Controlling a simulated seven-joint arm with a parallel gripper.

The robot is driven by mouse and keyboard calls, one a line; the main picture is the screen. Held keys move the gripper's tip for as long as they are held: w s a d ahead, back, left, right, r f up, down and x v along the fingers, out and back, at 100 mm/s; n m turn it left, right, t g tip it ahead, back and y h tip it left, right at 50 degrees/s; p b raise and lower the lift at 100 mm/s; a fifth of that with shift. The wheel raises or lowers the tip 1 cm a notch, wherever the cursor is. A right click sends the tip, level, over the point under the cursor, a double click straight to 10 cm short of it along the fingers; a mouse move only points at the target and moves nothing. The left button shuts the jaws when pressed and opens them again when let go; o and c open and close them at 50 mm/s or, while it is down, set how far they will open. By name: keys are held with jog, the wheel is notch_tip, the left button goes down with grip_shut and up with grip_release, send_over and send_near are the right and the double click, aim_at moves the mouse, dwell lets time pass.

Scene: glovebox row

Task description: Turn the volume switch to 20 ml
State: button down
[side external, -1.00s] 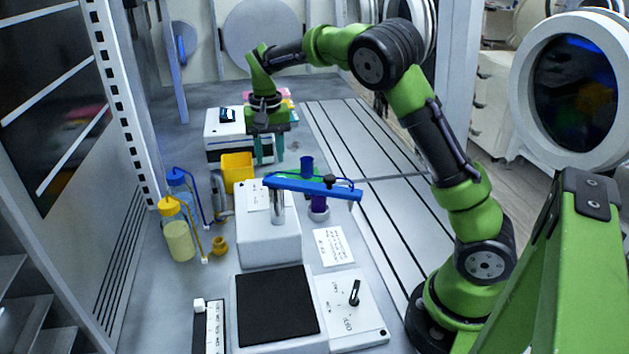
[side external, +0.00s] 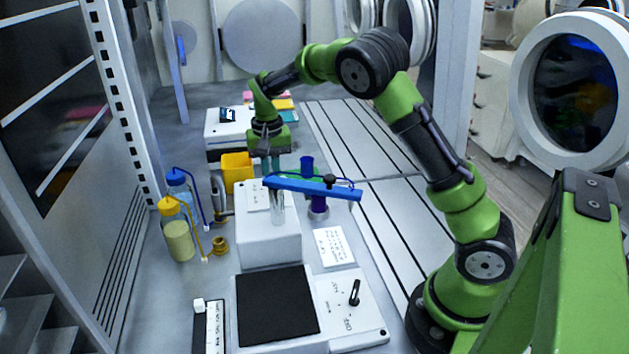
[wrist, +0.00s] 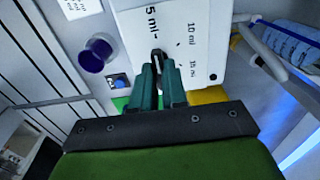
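In the wrist view the volume switch is a small black knob (wrist: 157,57) with a white mark. It sits on a white panel (wrist: 212,30) with printed labels; I can read 5 ml, 10 ml and 15 ml. No 20 ml label shows, and the fingers cover part of the panel. My gripper (wrist: 159,72) has its two teal fingers close together, with the knob at or between their tips. Whether they press on it is not clear. In the side view my gripper (side external: 270,167) points down behind the blue bar (side external: 310,188); the knob does not show there.
A purple cup (wrist: 92,58) stands left of the panel in the wrist view. In the side view are a yellow container (side external: 238,168), bottles with yellow (side external: 179,240) and blue contents, and a black pad (side external: 275,305) in front. The grooved surface (side external: 375,205) at right is mostly clear.

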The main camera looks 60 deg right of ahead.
jog(key=shift+m, duration=0.3)
jog(key=m, duration=0.3)
jog(key=shift+m, duration=0.3)
jog(key=shift+r+m, duration=0.1)
jog(key=shift+m, duration=2.2)
jog(key=c, duration=1.2)
grip_release()
jog(key=shift+o, duration=0.2)
notch_tip(320, 180, up, 17)
